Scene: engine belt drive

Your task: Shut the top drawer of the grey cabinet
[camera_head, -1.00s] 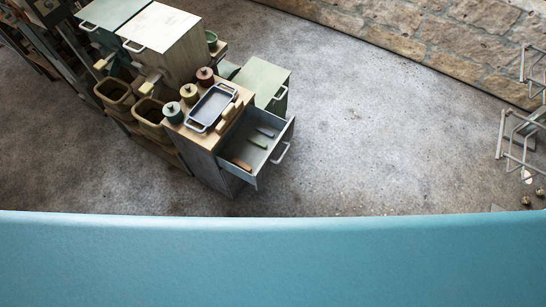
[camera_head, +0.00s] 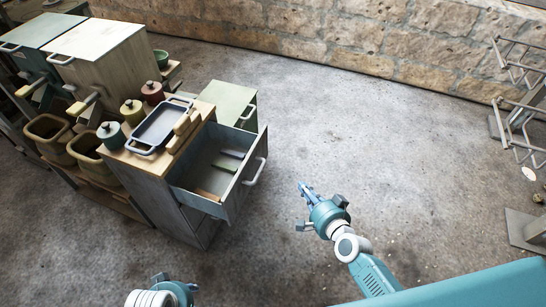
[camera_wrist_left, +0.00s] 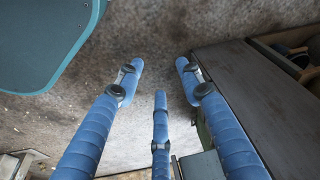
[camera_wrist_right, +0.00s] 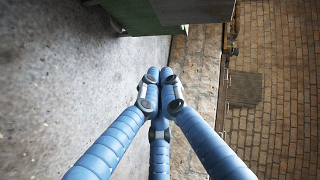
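The grey cabinet (camera_head: 150,200) stands left of centre with a wooden top. Its top drawer (camera_head: 240,190) is pulled out, with a light bar handle (camera_head: 257,172) on its front. My right gripper (camera_head: 304,188) is to the right of the drawer front, apart from the handle. Its fingers meet in the right wrist view (camera_wrist_right: 158,78), with nothing seen between them. My left gripper shows only in part at the bottom of the head view. In the left wrist view (camera_wrist_left: 160,75) its fingers are spread and empty, beside a grey panel (camera_wrist_left: 240,85).
Several utensils (camera_head: 232,153) lie in the drawer. A tray (camera_head: 160,125) and lidded pots (camera_head: 132,110) stand on the cabinet. A green cabinet (camera_head: 235,100) is behind it. Metal racks (camera_head: 520,120) stand at the right. The floor (camera_head: 350,140) between is clear.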

